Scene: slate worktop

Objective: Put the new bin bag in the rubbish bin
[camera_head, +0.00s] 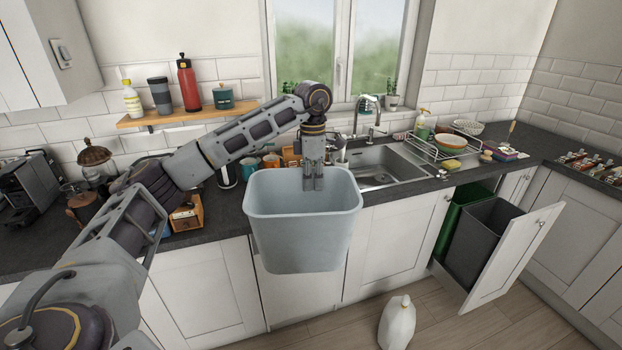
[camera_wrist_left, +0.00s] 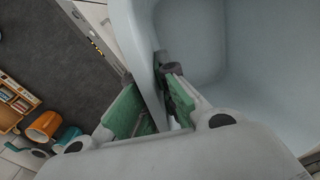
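My left gripper (camera_head: 313,184) is shut on the far rim of a pale blue-grey tub (camera_head: 303,235), which hangs in the air in front of the worktop. In the left wrist view the green-padded fingers (camera_wrist_left: 160,100) sit on either side of the tub wall (camera_wrist_left: 143,62). The tub's inside looks empty. A pull-out cupboard at the right stands open with a dark grey bin (camera_head: 480,240) and a green bin (camera_head: 455,218) in it. My right gripper is not in view.
The open cupboard door (camera_head: 517,255) juts into the room. The sink (camera_head: 375,165) and a dish rack (camera_head: 440,150) are behind the tub. Mugs (camera_head: 270,161), a wooden box (camera_head: 187,215) and a coffee machine (camera_head: 35,185) stand on the worktop. The floor (camera_head: 340,335) has free room.

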